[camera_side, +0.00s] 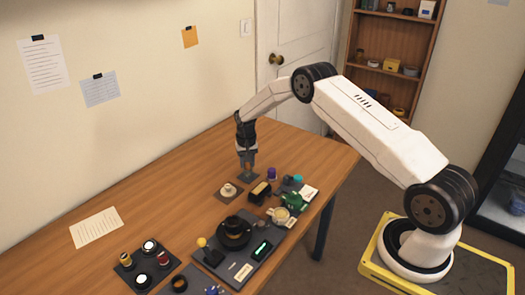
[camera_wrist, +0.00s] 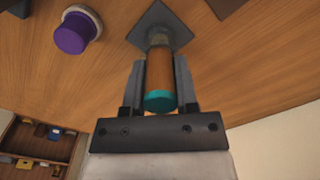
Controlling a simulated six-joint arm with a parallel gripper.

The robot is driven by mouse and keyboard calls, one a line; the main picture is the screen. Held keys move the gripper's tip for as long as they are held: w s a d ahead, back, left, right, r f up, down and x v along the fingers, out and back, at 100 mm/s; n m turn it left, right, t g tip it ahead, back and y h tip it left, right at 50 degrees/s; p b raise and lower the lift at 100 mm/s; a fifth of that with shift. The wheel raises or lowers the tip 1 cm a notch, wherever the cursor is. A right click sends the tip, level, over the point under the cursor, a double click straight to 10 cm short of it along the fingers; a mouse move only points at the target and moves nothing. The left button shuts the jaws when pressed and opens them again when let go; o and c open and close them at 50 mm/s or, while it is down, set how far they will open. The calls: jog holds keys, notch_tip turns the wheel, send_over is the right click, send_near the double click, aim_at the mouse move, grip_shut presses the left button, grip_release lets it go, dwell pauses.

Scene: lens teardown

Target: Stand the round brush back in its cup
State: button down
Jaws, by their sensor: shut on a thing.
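My gripper (camera_wrist: 160,64) is shut on the round brush (camera_wrist: 160,76), one finger on each side of its brown handle. The handle's teal end (camera_wrist: 160,101) faces the wrist camera. The brush's far end meets a grey round cup (camera_wrist: 157,36) on a dark square base (camera_wrist: 178,28). I cannot tell how deep the brush sits in the cup, and its bristles are hidden. In the side view my gripper (camera_side: 247,165) points down over the small dark square base (camera_side: 250,177) near the back of the table, and the brush is mostly hidden by the fingers.
A purple-topped jar (camera_wrist: 76,34) stands to the left in the wrist view, and to the right of my gripper in the side view (camera_side: 272,174). Table (camera_side: 180,180) to the left is clear.

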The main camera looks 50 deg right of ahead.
jog(key=shift+f, duration=0.35)
dwell(0.5)
grip_release()
dwell(0.4)
jog(key=shift+r, duration=3.45)
jog(key=shift+a+r, duration=0.1)
